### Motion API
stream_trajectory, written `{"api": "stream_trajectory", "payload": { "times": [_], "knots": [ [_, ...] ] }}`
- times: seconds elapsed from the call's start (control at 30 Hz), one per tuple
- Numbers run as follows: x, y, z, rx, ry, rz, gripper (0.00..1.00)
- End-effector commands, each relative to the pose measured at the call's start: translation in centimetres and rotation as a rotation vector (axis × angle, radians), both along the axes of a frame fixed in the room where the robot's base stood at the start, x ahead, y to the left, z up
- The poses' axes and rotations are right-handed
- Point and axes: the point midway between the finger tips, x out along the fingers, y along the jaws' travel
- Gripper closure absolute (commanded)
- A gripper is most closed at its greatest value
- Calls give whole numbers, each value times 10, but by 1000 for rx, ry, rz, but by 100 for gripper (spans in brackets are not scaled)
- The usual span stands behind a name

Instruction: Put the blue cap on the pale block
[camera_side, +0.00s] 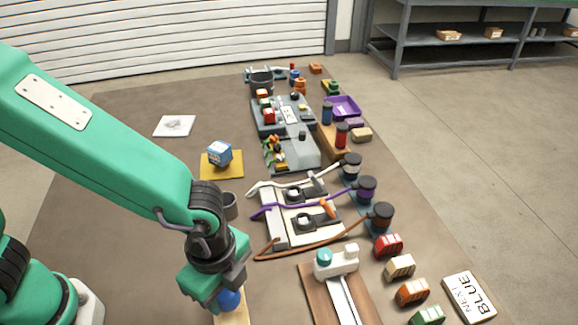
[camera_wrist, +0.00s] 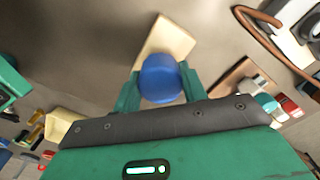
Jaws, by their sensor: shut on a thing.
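My gripper (camera_wrist: 160,88) points down, its two green fingers shut on the blue cap (camera_wrist: 161,78) from both sides. In the side view the cap (camera_side: 229,300) shows partly below my gripper (camera_side: 222,297), at the bottom of the picture. The pale block (camera_wrist: 170,36) is long and flat-looking. In the wrist view it lies beneath and beyond the cap, which covers part of it. In the side view only a part of the pale block (camera_side: 234,319) shows, cut by the lower edge. I cannot tell whether cap and block touch.
A wooden board (camera_side: 315,291) with a white fitting stands right of my gripper. A blue cube (camera_side: 218,153) sits on a yellow mat (camera_side: 234,171). The table left of the mat is mostly clear.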

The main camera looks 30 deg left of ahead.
Motion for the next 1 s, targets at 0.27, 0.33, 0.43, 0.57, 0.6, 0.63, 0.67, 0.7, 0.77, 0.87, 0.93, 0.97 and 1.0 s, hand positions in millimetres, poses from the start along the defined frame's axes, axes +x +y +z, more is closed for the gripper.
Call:
{"api": "stream_trajectory", "payload": {
  "times": [0.27,0.33,0.43,0.57,0.6,0.63,0.67,0.7,0.77,0.87,0.93,0.97,1.0],
  "knots": [
    [0,0,-5,-1,-1,0,82],
    [0,0,-5,-1,-1,0,82],
    [0,0,-7,0,0,0,82],
    [0,0,-8,-1,-1,0,46],
    [0,0,-8,-1,-1,0,38],
    [0,0,-8,-1,-1,0,36],
    [0,0,-8,-1,-1,0,36],
    [0,0,-8,-1,-1,0,36],
    [0,0,-8,-1,-1,0,36],
    [0,0,-8,-1,-1,0,36],
    [0,0,-7,-1,-1,0,36],
    [0,0,-7,-1,-1,0,36],
    [0,0,-6,-1,-1,0,36]
  ]
}}
